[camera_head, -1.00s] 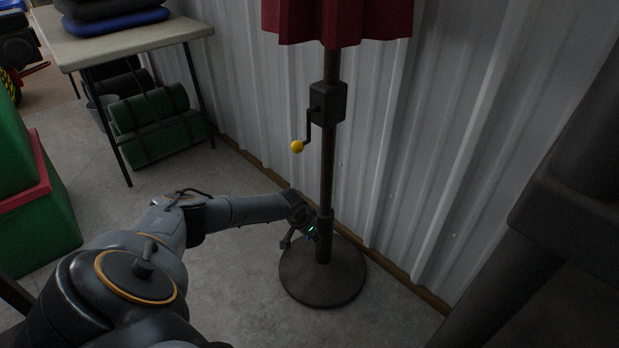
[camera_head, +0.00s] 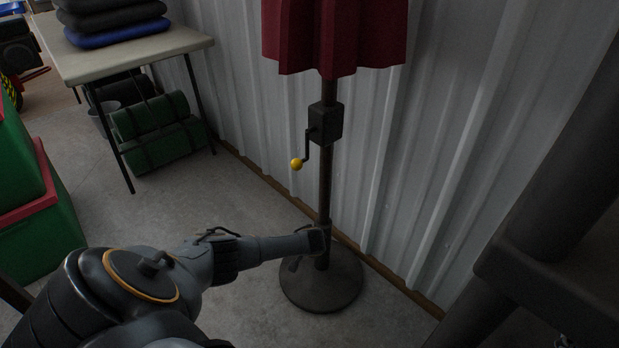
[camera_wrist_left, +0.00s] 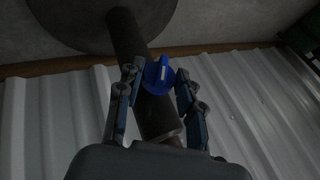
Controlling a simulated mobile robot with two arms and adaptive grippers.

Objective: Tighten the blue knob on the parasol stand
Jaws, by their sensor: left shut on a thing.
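The parasol stand has a dark upright pole (camera_head: 325,185) on a round dark base (camera_head: 322,287), close to the metal wall. In the left wrist view the blue knob (camera_wrist_left: 159,75) sits on the side of the pole (camera_wrist_left: 128,35), with a small pale mark on its face. My left gripper (camera_wrist_left: 157,74) has one finger on each side of the knob and is shut on it. In the head view the left gripper (camera_head: 314,243) is low at the pole, and the knob is hidden there. My right gripper is not in view.
A crank with a yellow ball handle (camera_head: 296,164) sticks out from the pole above my left arm. The red parasol cloth (camera_head: 335,38) hangs higher up. A corrugated wall (camera_head: 430,150) stands close behind. Green boxes (camera_head: 40,225) and a table (camera_head: 140,52) are at left.

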